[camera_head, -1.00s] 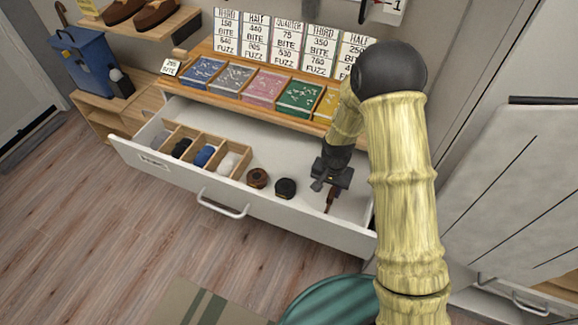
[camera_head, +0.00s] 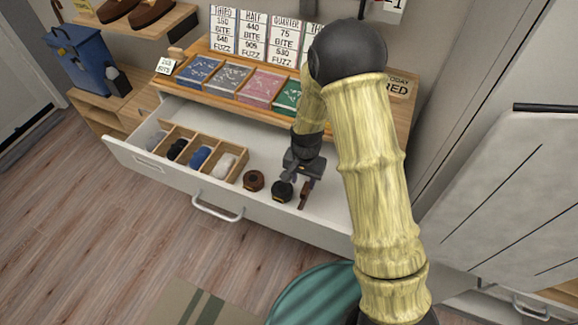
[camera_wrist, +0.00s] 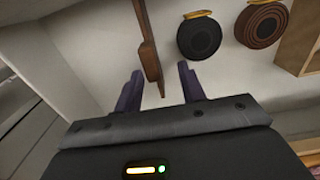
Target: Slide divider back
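The divider is probably the light wooden compartment box (camera_head: 243,170) at the left of the open white drawer (camera_head: 250,213); a corner of it shows at the right edge of the wrist view (camera_wrist: 299,42). My gripper (camera_wrist: 161,82) is open inside the drawer, to the right of the box. In the head view my gripper (camera_head: 303,172) is right beside a black roll (camera_head: 282,191). A narrow brown wooden piece (camera_wrist: 147,52) lies between the open fingers, closer to the left one. Whether they touch is unclear. It also shows in the head view (camera_head: 304,196).
A brown roll (camera_head: 253,180) lies between the black roll and the box. Several rolled items fill the box's compartments. A wooden counter with coloured boxes (camera_head: 262,88) and signs stands behind the drawer. A green round object (camera_head: 312,297) is in front.

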